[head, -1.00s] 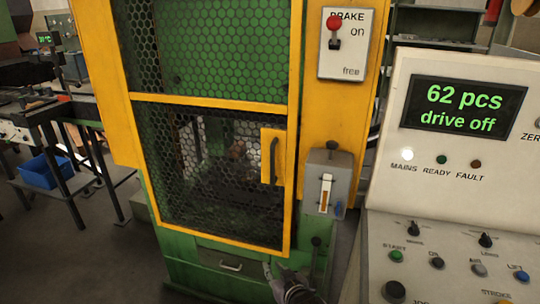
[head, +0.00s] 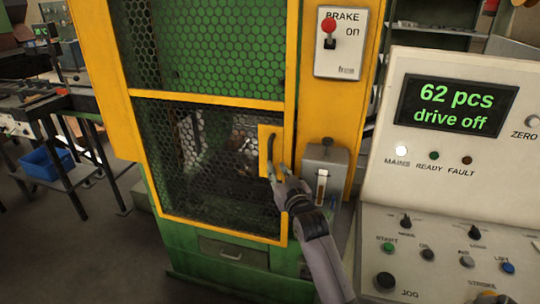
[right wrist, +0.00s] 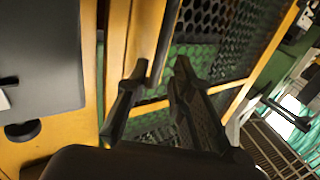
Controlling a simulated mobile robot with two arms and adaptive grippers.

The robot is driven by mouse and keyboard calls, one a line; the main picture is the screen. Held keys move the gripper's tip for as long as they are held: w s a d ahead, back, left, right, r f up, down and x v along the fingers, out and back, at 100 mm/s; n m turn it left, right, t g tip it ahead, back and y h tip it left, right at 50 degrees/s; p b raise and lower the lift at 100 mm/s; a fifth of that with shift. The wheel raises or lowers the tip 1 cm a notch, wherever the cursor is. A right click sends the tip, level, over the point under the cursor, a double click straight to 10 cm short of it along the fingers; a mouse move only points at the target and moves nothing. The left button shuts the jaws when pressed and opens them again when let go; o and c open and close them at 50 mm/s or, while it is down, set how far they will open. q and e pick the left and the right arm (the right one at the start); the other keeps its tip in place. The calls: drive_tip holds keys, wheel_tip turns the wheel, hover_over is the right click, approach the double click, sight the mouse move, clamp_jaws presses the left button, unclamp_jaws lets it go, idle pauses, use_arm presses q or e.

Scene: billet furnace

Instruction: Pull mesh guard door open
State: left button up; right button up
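The mesh guard door (head: 195,165), black hexagonal mesh in a yellow frame, is shut on the front of the green and yellow machine. Its dark vertical handle (head: 271,155) sits on a yellow plate at the door's right edge. My right gripper (head: 278,172) is at the lower part of the handle. In the right wrist view the handle (right wrist: 167,40) runs between the two fingertips of my right gripper (right wrist: 158,72), which are spread apart. I cannot tell whether either finger touches it. My left gripper is not in view.
Right of the door are a grey box (head: 325,172) with a lever and a brake panel (head: 339,42) with a red knob. A control console (head: 450,130) reading "62 pcs drive off" stands at the right. A blue bin (head: 46,162) lies at the left. The floor (head: 80,255) front left is clear.

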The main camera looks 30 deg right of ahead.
sight(271, 159)
drive_tip(key=p+x, duration=0.1)
drive_tip(key=x, duration=0.6)
drive_tip(key=shift+w+f, duration=0.1)
drive_tip(key=shift+w, duration=0.2)
drive_tip(key=shift+c, duration=0.2)
clamp_jaws()
